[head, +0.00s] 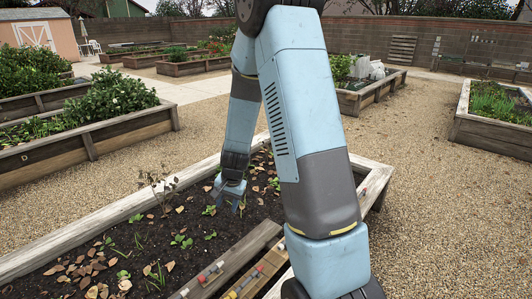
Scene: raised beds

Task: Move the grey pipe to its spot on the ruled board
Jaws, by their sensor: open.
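My gripper (231,196) is low over the dark soil of the near raised bed, open, with its fingers pointing down. I cannot make out a grey pipe for certain; part of the bed is hidden behind my arm. Two wooden boards lie across the near part of the bed, partly cut off by the picture's lower edge. A small red and pale piece (209,273) lies on the left board (238,257). A small yellow and red piece (243,284) lies on the right board (269,268). Ruled lines are too small to tell. My gripper is beyond both boards, apart from them.
Other planted beds (85,150) stand left and right (490,130), with open gravel (420,200) between.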

